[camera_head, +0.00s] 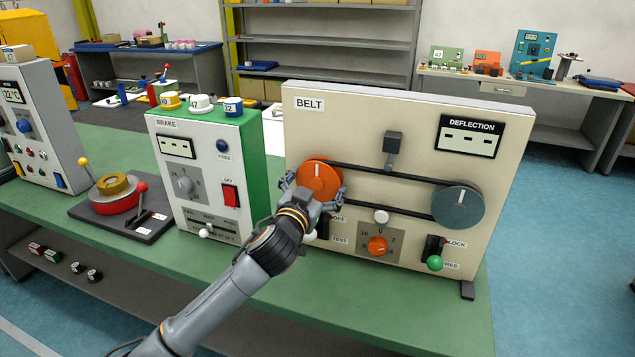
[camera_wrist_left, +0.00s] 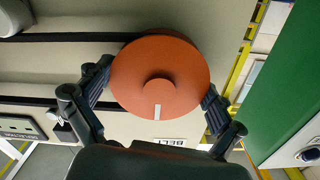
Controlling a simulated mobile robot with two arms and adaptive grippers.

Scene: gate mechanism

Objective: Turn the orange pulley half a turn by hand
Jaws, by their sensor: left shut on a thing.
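The orange pulley (camera_head: 320,178) is on the left of the cream BELT panel (camera_head: 345,122). A white mark on its face points about straight up in the head view. My left gripper (camera_head: 313,190) is shut on the pulley's rim, one finger on each side. In the left wrist view the orange pulley (camera_wrist_left: 160,65) sits between the fingers, with its hub and white mark visible. A black belt (camera_head: 400,175) runs to the grey pulley (camera_head: 458,207) on the right, whose white mark is near upright. My forearm hides part of the panel's lower left. My right gripper is not in view.
Below the belt are a white knob (camera_head: 381,216), a small orange dial (camera_head: 377,246) and a green-tipped lever (camera_head: 435,262). A black tensioner block (camera_head: 393,142) is above. The DEFLECTION display (camera_head: 468,137) shows dashes. The green BRAKE box (camera_head: 258,150) stands close on the left.

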